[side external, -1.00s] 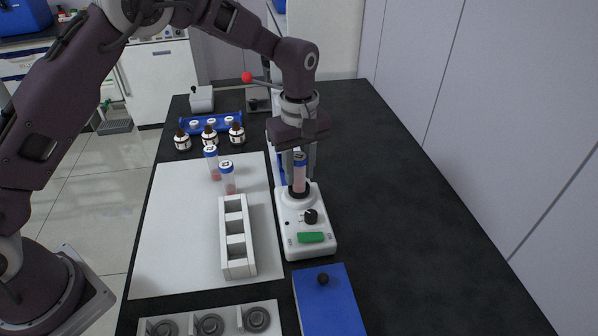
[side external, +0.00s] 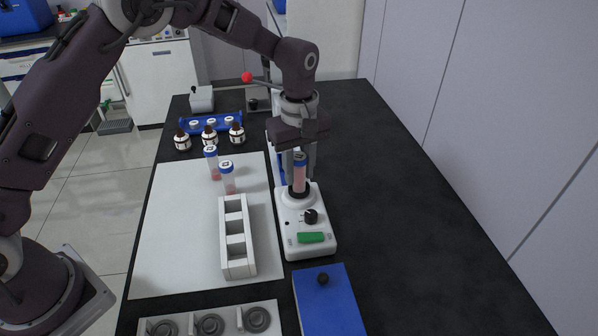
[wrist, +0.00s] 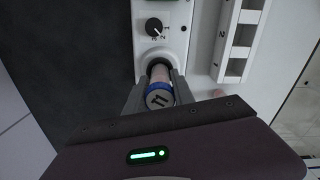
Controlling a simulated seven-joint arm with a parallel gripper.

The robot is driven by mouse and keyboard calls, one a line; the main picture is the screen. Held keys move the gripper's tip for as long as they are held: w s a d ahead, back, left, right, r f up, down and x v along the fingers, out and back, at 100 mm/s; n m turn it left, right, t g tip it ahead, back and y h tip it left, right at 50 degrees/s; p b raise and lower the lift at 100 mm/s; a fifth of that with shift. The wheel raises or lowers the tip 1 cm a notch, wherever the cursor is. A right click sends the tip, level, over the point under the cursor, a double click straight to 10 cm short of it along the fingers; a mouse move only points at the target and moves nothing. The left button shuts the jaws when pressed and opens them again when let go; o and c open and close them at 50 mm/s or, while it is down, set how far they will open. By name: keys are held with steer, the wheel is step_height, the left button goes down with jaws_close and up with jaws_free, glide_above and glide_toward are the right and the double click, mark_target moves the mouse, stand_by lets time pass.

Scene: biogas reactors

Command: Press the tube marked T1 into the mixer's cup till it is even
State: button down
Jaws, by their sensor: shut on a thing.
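The tube marked T1 (side external: 300,176) has a blue-rimmed cap and pinkish contents. It stands upright with its lower end in the dark cup (side external: 300,193) on top of the white mixer (side external: 308,246). My gripper (side external: 300,165) is shut on the tube near its cap, one finger on each side. In the wrist view the cap (wrist: 159,98) shows its T1 mark between my fingers, with the dark cup (wrist: 158,58) just beyond. The tube's bottom inside the cup is hidden.
Two capped tubes (side external: 228,178) stand on the white mat (side external: 180,235) beside an empty white rack (side external: 237,240). Brown bottles (side external: 209,136) and a blue rack (side external: 190,124) are behind. A blue box (side external: 330,305) lies in front. The black bench to the right is clear.

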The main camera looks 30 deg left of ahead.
steer(key=shift+r, duration=4)
